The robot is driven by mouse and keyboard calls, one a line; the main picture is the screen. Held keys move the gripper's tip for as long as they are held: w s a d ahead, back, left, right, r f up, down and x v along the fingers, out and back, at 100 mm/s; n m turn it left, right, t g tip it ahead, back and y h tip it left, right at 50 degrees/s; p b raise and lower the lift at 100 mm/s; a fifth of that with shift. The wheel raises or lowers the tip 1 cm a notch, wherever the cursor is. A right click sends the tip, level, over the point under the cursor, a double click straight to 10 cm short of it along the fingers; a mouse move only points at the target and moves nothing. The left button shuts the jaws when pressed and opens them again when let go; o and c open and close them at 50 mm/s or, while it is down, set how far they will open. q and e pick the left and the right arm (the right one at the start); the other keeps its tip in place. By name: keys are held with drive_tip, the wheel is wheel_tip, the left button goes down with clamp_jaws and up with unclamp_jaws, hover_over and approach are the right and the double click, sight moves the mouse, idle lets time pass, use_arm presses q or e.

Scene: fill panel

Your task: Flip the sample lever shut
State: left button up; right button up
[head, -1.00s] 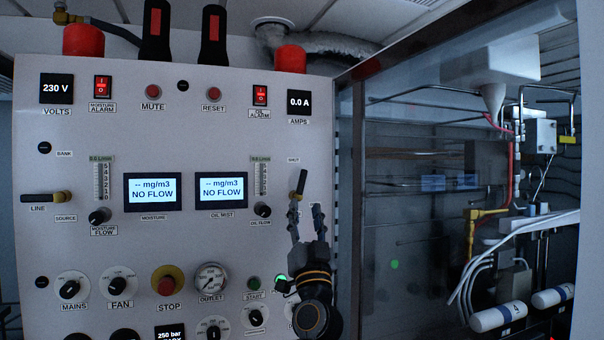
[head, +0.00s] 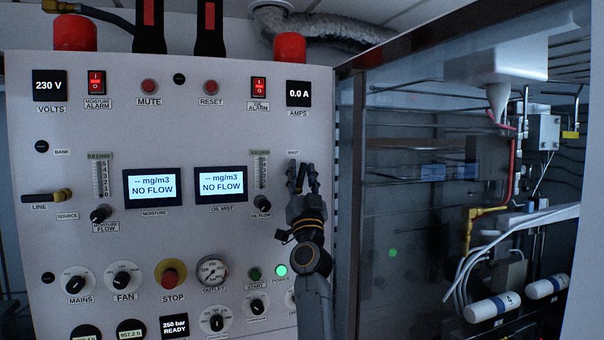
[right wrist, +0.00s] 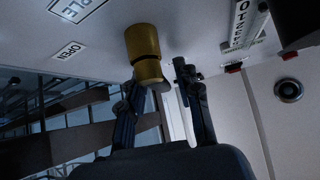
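The sample lever's brass hub (right wrist: 145,50) stands out from the panel in the right wrist view, beside the OPEN label (right wrist: 70,50). My right gripper (head: 302,172) is in front of the lever's place, just below the SHUT label (head: 293,153) in the head view, and hides the lever there. Its fingers show apart in the right wrist view (right wrist: 157,80), with the brass hub just beyond and between the tips. I cannot make out the lever's dark handle from the fingers, nor tell whether they touch it. My left gripper is out of view.
The oil flow knob (head: 261,203) is close left of my right gripper. The green lamp (head: 281,270) and start button (head: 255,274) are below. The line lever (head: 45,198) is at far left. A glazed cabinet (head: 400,230) with pipes stands to the right.

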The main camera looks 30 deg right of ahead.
clamp_jaws()
drive_tip(key=n+y+b, duration=0.1)
drive_tip(key=n+t+y+b, duration=0.1)
drive_tip(key=n+y+b, duration=0.1)
drive_tip(key=n, duration=0.1)
drive_tip(key=shift+a+f+t+y+b, duration=0.15)
drive_tip(key=shift+a+t+y+b, duration=0.15)
drive_tip(key=shift+t+b, duration=0.1)
drive_tip(key=n+y, duration=0.1)
drive_tip(key=n+y+b, duration=0.1)
drive_tip(key=shift+w+a+r+n+t, duration=0.1)
drive_tip(key=shift+a+r+n+t, duration=0.1)
drive_tip(key=shift+n+t, duration=0.15)
drive_tip(key=shift+o, duration=1.6)
unclamp_jaws()
